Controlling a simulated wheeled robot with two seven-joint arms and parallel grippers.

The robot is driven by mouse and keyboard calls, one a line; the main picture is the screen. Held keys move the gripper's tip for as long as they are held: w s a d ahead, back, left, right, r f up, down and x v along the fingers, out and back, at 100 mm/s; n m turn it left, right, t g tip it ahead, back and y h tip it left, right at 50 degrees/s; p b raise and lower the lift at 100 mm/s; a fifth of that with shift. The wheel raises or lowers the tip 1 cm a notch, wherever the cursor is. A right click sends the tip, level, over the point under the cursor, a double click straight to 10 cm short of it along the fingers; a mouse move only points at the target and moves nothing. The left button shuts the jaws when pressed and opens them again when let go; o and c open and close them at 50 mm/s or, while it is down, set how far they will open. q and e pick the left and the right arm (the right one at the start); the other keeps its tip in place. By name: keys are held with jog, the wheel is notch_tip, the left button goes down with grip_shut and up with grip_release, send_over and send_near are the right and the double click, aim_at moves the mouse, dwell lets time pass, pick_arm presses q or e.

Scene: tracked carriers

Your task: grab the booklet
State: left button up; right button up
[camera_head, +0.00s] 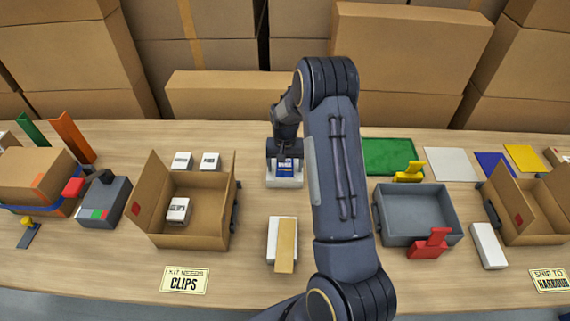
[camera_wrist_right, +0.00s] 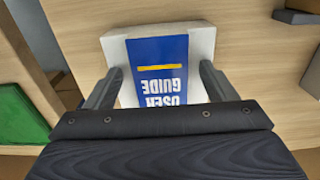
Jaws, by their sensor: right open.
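The booklet (camera_wrist_right: 158,75) is blue with a yellow bar and the words "USER GUIDE". It lies on a white block (camera_wrist_right: 116,48), which also shows in the head view (camera_head: 284,182). In the head view the blue booklet (camera_head: 285,168) is partly hidden by my right gripper (camera_head: 285,158). In the right wrist view the two fingers of my right gripper (camera_wrist_right: 160,88) are apart, one on each side of the booklet. I cannot tell whether they touch the white block. My left gripper is not in view.
An open cardboard box (camera_head: 190,226) with a white carton (camera_head: 178,210) inside stands to the left. A grey tray (camera_head: 420,240) with yellow and red clamps is to the right. A white block with a tan strip (camera_head: 285,245) lies in front of the booklet.

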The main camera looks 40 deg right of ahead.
jog(key=c, duration=1.1)
jog(key=shift+r, duration=0.15)
